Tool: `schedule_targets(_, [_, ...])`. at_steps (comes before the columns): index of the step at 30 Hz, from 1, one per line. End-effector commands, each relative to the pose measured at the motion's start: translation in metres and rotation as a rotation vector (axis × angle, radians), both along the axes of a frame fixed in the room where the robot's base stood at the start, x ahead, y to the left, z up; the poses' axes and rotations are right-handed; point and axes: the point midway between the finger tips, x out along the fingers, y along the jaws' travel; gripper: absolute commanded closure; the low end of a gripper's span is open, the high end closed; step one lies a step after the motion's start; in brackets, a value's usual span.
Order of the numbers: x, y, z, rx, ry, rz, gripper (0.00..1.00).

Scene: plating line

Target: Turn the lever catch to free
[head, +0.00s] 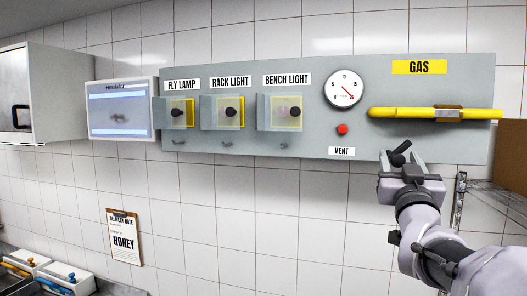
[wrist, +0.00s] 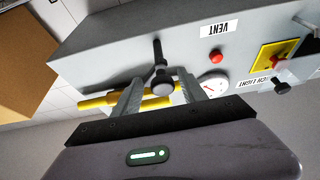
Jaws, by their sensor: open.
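A dark lever catch (head: 401,152) sits low on the grey panel, below the yellow gas pipe. In the head view it is slanted and partly hidden by my gripper (head: 401,160). In the wrist view the lever (wrist: 159,55) is a dark bar with a round grey end, lying between the fingers of my gripper (wrist: 160,92). The fingers are open, one on each side of the round end. I cannot tell whether either finger touches it. No free or locked marking can be read by the lever.
The yellow pipe (head: 400,113) runs above the lever under the GAS label (head: 419,67). A red button (head: 342,130) and a gauge (head: 345,88) are to the left, then covered switches (head: 231,112). A brown board (head: 513,150) stands close at the right.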

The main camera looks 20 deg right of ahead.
Motion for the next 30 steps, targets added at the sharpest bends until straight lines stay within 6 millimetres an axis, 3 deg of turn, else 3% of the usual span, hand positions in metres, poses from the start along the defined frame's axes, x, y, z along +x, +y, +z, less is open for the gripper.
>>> schedule_targets(5, [-0.0002,0.0004,-0.0005,0.000,0.000,0.000,0.52])
schedule_targets(12, [-0.0003,0.0004,-0.0003,0.000,0.000,0.000,0.99])
schedule_targets(23, [-0.0008,0.0001,-0.0027,-0.035,0.021,-0.001,1.00])
schedule_targets(30, [-0.0012,-0.0002,-0.0048,-0.168,0.101,-0.002,1.00])
